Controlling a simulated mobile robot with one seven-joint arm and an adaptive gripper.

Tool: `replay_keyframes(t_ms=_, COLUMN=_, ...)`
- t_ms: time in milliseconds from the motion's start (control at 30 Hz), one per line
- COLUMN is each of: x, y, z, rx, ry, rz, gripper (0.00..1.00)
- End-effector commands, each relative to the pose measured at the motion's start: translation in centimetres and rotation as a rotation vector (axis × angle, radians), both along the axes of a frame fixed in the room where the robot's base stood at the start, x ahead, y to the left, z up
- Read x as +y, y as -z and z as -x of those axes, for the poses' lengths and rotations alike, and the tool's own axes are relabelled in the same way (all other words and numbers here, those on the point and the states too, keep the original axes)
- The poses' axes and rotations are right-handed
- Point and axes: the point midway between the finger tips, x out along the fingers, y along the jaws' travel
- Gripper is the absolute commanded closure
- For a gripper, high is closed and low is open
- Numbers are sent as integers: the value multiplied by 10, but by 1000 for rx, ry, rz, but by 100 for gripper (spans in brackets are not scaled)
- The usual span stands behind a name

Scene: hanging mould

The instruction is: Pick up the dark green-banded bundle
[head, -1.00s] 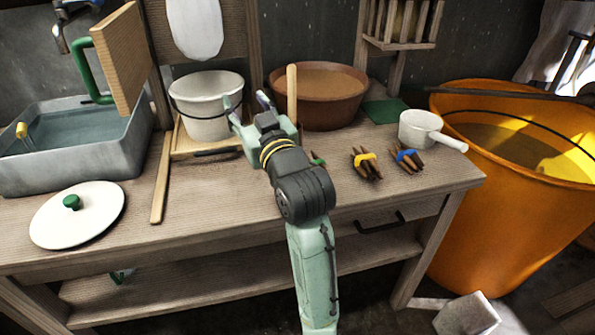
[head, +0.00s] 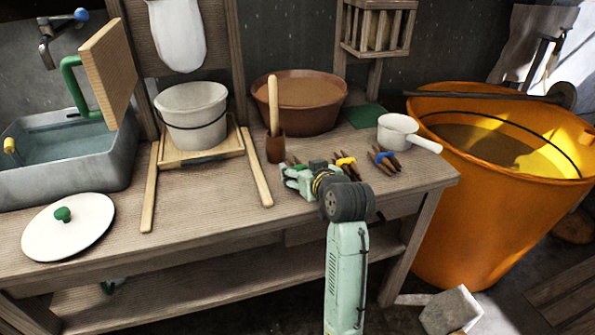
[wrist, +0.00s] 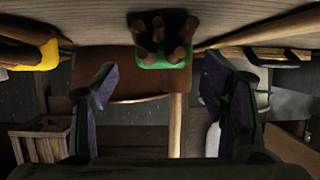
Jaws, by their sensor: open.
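The green-banded bundle (wrist: 163,55) of dark sticks shows at the top middle of the wrist view, its stick ends facing the camera. In the head view its stick tips (head: 292,160) show just behind my gripper, which hides the rest. My gripper (head: 291,176) is low over the table, in front of the bundle. In the wrist view its two dark fingers (wrist: 163,95) are wide apart with nothing held between them. The bundle lies across the gap, beyond the fingertips and not visibly touched.
A yellow-banded bundle (head: 346,163) and a blue-banded bundle (head: 383,158) lie just right of my gripper. A brown cup (head: 275,150) holding a wooden stick stands close behind. A white pan (head: 397,132) is farther right.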

Motion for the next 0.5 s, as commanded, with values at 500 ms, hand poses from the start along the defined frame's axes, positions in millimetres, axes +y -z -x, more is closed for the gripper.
replay_keyframes(t_ms=500, x=16, y=18, z=-34, rx=0, ry=0, rz=0, gripper=33)
